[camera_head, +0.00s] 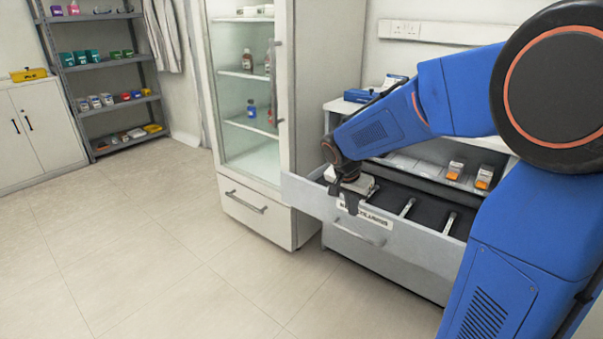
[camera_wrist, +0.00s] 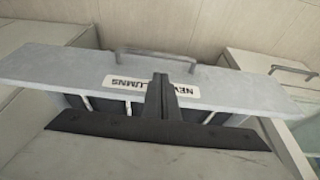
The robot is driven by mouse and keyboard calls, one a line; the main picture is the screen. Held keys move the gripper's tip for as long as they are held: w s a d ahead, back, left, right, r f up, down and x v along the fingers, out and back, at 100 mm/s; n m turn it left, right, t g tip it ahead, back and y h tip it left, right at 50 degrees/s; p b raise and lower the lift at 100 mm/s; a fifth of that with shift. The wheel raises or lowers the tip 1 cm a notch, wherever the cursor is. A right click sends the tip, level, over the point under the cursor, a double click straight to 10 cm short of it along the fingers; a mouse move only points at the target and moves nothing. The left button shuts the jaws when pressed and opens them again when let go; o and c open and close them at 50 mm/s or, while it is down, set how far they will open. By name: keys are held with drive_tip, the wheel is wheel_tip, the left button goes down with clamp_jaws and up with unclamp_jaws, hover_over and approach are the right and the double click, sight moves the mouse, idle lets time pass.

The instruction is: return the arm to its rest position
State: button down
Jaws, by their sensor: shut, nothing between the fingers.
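My blue arm (camera_head: 385,125) reaches in from the right and bends down over an open drawer. My gripper (camera_head: 352,208) points downward at the drawer's front left part, close to its front panel; I cannot tell whether it touches. In the wrist view my gripper (camera_wrist: 160,80) shows its dark fingers together with nothing between them. The grey drawer (camera_head: 425,252) is pulled out and has dividers inside. Its front label reads "NEW COLUMNS" in the wrist view, upside down, and is partly hidden by my fingers.
A tall glass-door cabinet (camera_head: 297,120) stands left of the drawer unit. Small orange-and-white boxes (camera_head: 484,177) stand behind the open drawer. A blue box (camera_head: 358,96) is on the unit's top. Shelves (camera_head: 110,105) stand far left. The floor (camera_head: 150,235) in front is clear.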

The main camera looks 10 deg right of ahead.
drive_tip(key=s+a+r+n+y, duration=0.1)
drive_tip(key=s+r+n, duration=0.1)
drive_tip(key=s, duration=0.7)
drive_tip(key=s+a+r+n+t+y, duration=0.1)
drive_tip(key=s+n, duration=0.4)
drive_tip(key=s, duration=0.5)
drive_tip(key=s+a+r+n+t+y, duration=0.1)
drive_tip(key=s+a+r+n, duration=0.1)
drive_tip(key=s, duration=0.8)
drive_tip(key=shift+r+n, duration=0.35)
drive_tip(key=shift+n, duration=0.45)
drive_tip(key=shift+s, duration=0.1)
idle(0.6)
